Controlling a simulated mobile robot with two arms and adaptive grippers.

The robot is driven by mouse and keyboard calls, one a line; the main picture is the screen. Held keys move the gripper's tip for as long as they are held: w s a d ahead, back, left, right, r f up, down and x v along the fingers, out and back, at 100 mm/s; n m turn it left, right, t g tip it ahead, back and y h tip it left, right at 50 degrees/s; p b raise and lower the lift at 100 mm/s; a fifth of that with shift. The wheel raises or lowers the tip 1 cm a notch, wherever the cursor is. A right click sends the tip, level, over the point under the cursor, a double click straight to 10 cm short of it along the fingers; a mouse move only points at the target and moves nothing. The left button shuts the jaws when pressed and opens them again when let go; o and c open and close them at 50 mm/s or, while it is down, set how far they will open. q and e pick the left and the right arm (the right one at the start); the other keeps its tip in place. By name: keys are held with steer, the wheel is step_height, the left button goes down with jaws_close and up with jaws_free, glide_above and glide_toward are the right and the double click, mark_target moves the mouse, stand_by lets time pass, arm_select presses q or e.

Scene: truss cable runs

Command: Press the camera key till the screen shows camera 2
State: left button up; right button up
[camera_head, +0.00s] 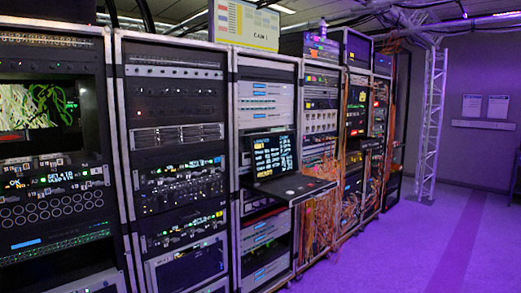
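A lit panel (244,22) on top of the racks has a yellow left part, and the text on it seems to read "CAM 1". A monitor (38,107) in the left rack shows a picture of pale green, cable-like strands. An open fold-out console screen (272,154) in the middle rack shows rows of bright text. Its pull-out keyboard shelf (300,187) sticks out in front of the rack. Many small buttons show on the rack panels, but I cannot tell which is the camera key. Neither of my grippers is in view.
A row of equipment racks (175,140) runs from the left into the distance. Orange cables (318,225) hang at the farther racks. A metal truss column (431,125) stands at the back. The purple-lit floor (425,250) on the right is clear.

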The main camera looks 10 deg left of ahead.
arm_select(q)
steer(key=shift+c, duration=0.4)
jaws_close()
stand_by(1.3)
